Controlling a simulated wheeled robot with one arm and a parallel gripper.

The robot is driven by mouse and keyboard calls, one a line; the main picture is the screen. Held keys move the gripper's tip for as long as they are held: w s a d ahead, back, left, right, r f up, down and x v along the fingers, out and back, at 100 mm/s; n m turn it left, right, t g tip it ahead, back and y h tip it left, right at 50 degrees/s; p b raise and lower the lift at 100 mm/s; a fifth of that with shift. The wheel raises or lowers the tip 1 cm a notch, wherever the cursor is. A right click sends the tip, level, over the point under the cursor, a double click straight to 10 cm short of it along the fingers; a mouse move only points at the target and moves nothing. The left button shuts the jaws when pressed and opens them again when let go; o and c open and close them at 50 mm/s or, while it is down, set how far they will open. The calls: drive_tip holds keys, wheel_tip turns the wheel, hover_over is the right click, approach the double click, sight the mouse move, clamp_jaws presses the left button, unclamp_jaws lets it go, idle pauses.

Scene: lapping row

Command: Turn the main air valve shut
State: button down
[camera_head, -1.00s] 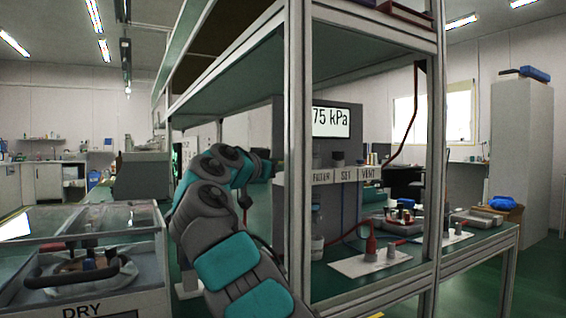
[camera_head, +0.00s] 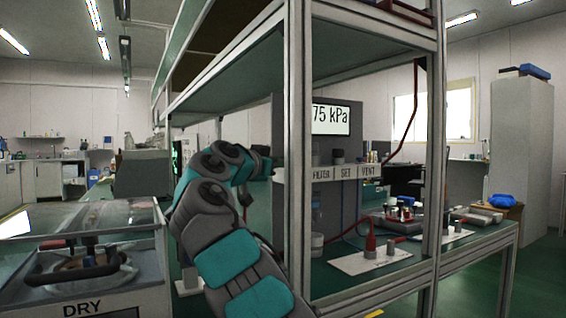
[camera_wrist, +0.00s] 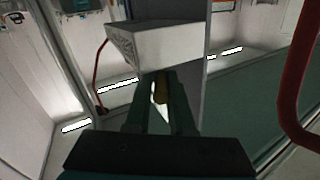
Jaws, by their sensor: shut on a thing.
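My gripper (camera_wrist: 160,92) is shut on a small brown-yellow piece (camera_wrist: 161,88) between its dark fingers in the wrist view. Only a little of this piece shows, and I cannot tell for sure that it is the main air valve's handle. A pale grey block (camera_wrist: 155,45) is just beyond the fingertips. In the head view my arm reaches to the left side of a grey panel (camera_head: 345,205) behind the front post. The fingertips are hidden there.
An aluminium frame post (camera_head: 298,150) stands close to the right of my arm. A clear-lidded cabinet marked DRY (camera_head: 85,305) is at lower left. A white plate (camera_head: 352,264) with a red-hosed fitting (camera_head: 370,240) lies on the green bench. A red hose (camera_head: 408,115) runs down behind.

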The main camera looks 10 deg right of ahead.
drive_tip(key=shift+f, duration=0.1)
drive_tip(key=b, duration=0.1)
drive_tip(key=y+b, duration=0.1)
drive_tip(key=b, duration=0.1)
drive_tip(key=shift+s+d+f+n+t, duration=0.1)
drive_tip(key=shift+f+n+t, duration=0.15)
drive_tip(key=shift+n+t, duration=0.15)
drive_tip(key=n+t+y+b, duration=0.1)
drive_tip(key=b, duration=0.1)
drive_tip(key=shift+s+b, duration=0.1)
drive_tip(key=shift+b, duration=0.3)
drive_tip(key=shift+d+r+n+t+y+b, duration=0.15)
drive_tip(key=shift+r+n+t+y+b, duration=0.3)
drive_tip(key=shift+y+b, duration=0.4)
drive_tip(key=c, duration=0.8)
unclamp_jaws()
drive_tip(key=shift+f, duration=0.1)
drive_tip(key=shift+c, duration=0.2)
drive_tip(key=b+v, duration=0.2)
drive_tip(key=v, duration=0.6)
